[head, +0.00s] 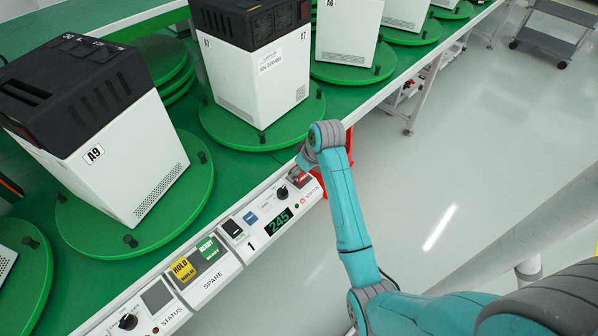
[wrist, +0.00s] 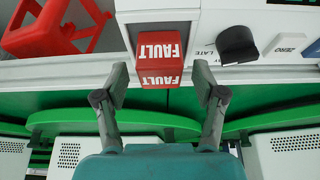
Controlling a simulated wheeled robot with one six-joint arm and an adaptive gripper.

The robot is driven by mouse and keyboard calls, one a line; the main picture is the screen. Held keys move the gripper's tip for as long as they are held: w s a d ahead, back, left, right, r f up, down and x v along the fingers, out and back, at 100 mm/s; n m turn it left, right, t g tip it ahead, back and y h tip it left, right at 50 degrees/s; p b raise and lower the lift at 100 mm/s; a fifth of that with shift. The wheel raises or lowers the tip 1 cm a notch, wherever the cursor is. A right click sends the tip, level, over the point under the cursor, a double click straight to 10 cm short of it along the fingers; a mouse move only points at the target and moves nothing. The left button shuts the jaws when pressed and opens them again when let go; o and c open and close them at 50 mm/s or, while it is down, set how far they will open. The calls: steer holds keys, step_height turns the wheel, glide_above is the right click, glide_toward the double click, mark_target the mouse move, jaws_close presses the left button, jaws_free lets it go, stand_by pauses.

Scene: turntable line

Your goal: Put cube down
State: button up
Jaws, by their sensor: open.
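A red cube marked FAULT (wrist: 160,60) sits at the panel in the wrist view, its lettering upside down. In the head view the cube (head: 299,177) shows at the far end of panel 1 (head: 228,238), partly under my wrist. My gripper (wrist: 160,82) is open, with one finger on each side of the cube and visible gaps between them. In the head view the gripper (head: 303,165) is small and its fingers are hard to make out. A yellow HOLD cube (head: 183,270) and a green READY cube (head: 208,249) sit on the SPARE panel (head: 212,284).
Beside the cube are a black knob (wrist: 237,44) and a white ZERO key (wrist: 286,44). A red open-framed object (wrist: 60,28) is at left in the wrist view. White machines with black tops, such as A9 (head: 120,160), stand on green turntables (head: 190,205).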

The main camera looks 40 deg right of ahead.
steer(key=v, duration=1)
steer(key=t, duration=0.2)
glide_toward(299, 199)
step_height(299, 199, down, 2)
steer(key=w+a, duration=0.3)
steer(key=s+a+f+m+t+h, duration=0.1)
steer(key=s+a+f+t, duration=0.1)
steer(key=s+a+f, duration=0.45)
steer(key=s+a+r+t, duration=0.3)
steer(key=s+r, duration=0.5)
steer(key=s, duration=0.5)
steer(key=s+a+r+t, duration=0.3)
steer(key=s+a+r, duration=0.3)
steer(key=s, duration=0.6)
steer(key=shift+s+r+n+y, duration=0.3)
steer(key=shift+s+r+y, duration=0.1)
steer(key=shift+r, duration=0.55)
steer(key=shift+a, duration=0.15)
